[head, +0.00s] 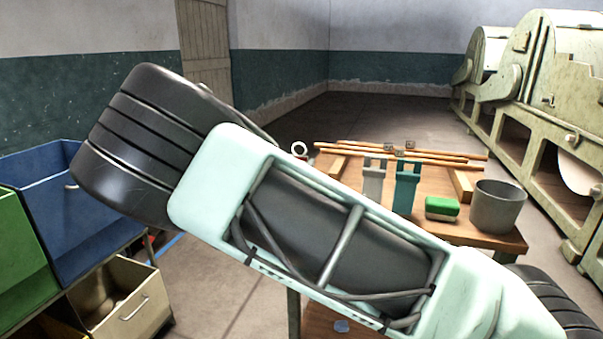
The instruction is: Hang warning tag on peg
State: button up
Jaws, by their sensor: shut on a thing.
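I cannot make out a warning tag or a peg in the head view. My own arm crosses the middle of the picture from upper left to lower right and covers much of the scene. My gripper does not show; whatever it holds is out of sight. A small white ring-shaped thing (300,149) shows just beyond my arm, near the far left corner of the wooden table (485,232). It is too small to tell what it is.
On the table are wooden rods (445,157), a grey upright piece (373,184), a teal one (405,190), a green-and-white block (442,208) and a grey bucket (497,206). Bins (40,200) stand left, pale green machines (535,85) right. The floor (385,108) behind the table is clear.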

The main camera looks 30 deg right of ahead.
jog(key=p+v, duration=0.2)
jog(key=v, duration=0.5)
jog(key=shift+p, duration=0.4)
